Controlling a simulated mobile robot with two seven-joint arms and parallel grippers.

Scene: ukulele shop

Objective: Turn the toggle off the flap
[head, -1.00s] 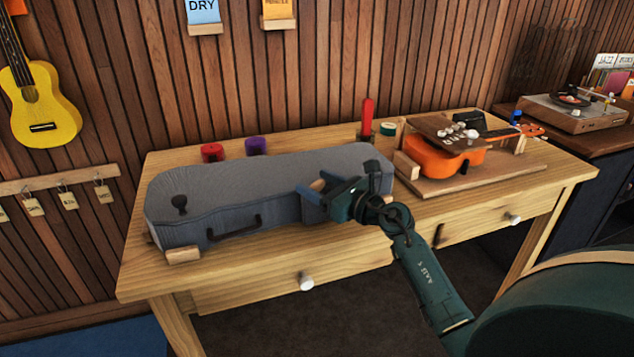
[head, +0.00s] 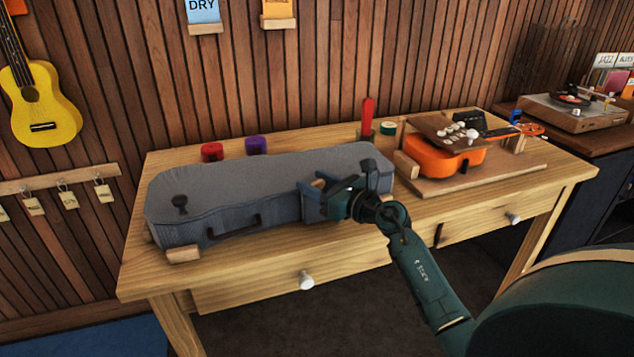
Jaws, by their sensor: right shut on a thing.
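A grey ukulele case (head: 250,180) lies shut on the wooden workbench (head: 215,270), its dark handle (head: 233,228) on the front side. My right gripper (head: 316,188) is at the front of the case's right part, shut on a small wooden piece (head: 319,183) that looks like the toggle. The fingers hide most of it, and I cannot make out the flap under them. My left gripper is not in view.
An orange ukulele (head: 445,157) sits on a wooden board (head: 490,177) at the right of the bench. Red (head: 212,152) and purple (head: 256,145) round items and a red-handled tool (head: 367,115) stand behind the case. Drawer knobs (head: 306,281) stick out in front.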

